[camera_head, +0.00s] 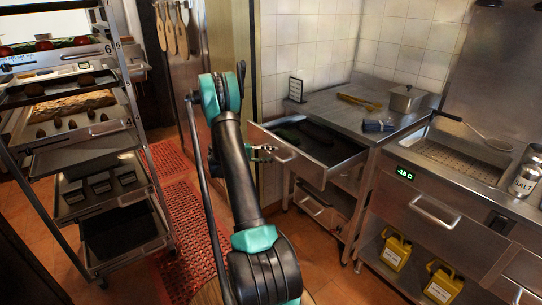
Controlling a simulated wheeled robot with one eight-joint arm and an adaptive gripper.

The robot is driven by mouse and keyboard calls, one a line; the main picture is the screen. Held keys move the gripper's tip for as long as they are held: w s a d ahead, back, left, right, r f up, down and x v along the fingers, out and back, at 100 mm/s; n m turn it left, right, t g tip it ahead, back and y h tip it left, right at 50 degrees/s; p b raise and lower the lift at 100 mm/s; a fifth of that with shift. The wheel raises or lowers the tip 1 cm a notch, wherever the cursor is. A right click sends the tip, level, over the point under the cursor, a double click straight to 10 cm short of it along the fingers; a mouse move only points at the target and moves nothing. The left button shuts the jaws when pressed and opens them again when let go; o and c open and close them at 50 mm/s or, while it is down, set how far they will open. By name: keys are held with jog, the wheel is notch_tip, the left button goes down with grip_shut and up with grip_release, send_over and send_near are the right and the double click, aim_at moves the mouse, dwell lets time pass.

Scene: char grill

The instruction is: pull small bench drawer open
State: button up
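The small steel bench (340,98) stands right of centre against the tiled wall. Its upper drawer (318,172) is pulled well out to the left, and dark items (291,131) show inside it. The drawer's bar handle (287,158) is on the front panel. My gripper (269,151) is at the left end of this handle, close to or touching it. My arm hides part of the gripper, and the fingers are too small to tell whether they close on the handle.
A lower bin or drawer (322,214) sits under the bench. A rack of trays (92,145) stands at the left, with a red mat (187,215) beside it. A counter with a drawer (430,208) and yellow jugs (395,250) is at the right.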

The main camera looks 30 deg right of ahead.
jog(key=v, duration=1.2)
jog(key=shift+r, duration=0.1)
jog(key=s+a+r+n+t+y, duration=0.1)
jog(key=s+a+r+t+y, duration=0.15)
jog(key=s+a, duration=0.2)
jog(key=s+a+r+n+t+y, duration=0.1)
jog(key=s+a+n+t+y, duration=0.1)
jog(key=s+a+y, duration=0.3)
jog(key=s+a+f+t+y, duration=0.2)
jog(key=s+a+y, duration=0.2)
jog(key=s+a, duration=0.4)
jog(key=s+a+f+t+y, duration=0.2)
jog(key=s+a, duration=0.6)
jog(key=s, duration=0.5)
jog(key=shift+s+t+y, duration=0.3)
jog(key=shift+t+y, duration=0.05)
jog(key=shift+y, duration=0.5)
